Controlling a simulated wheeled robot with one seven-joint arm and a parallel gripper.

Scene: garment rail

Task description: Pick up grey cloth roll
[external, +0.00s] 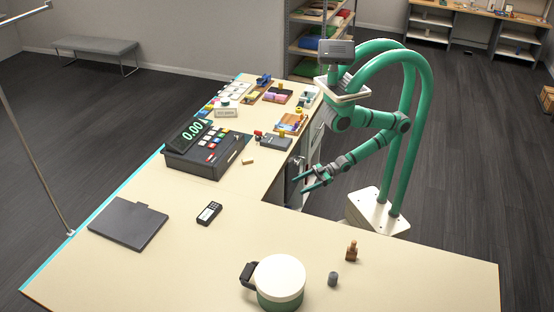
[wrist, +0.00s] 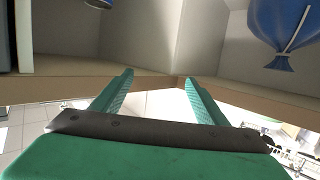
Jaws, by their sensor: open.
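A small grey cylinder (external: 333,279) stands on the near counter in the external view. It may be the grey cloth roll, but it is too small to be sure. My gripper (external: 298,184) is by the inner edge of the counter, well behind and left of the cylinder in the picture. In the wrist view my gripper (wrist: 157,79) is open, with nothing between its two green fingers. No grey roll is recognisable in the wrist view.
A brown bottle (external: 351,251) and a white-lidded pot (external: 279,279) stand near the cylinder. A phone-like device (external: 209,213), a dark flat board (external: 127,223) and a cash register (external: 207,150) occupy the counter. The wrist view shows a blue bag (wrist: 284,27) above a pale ledge.

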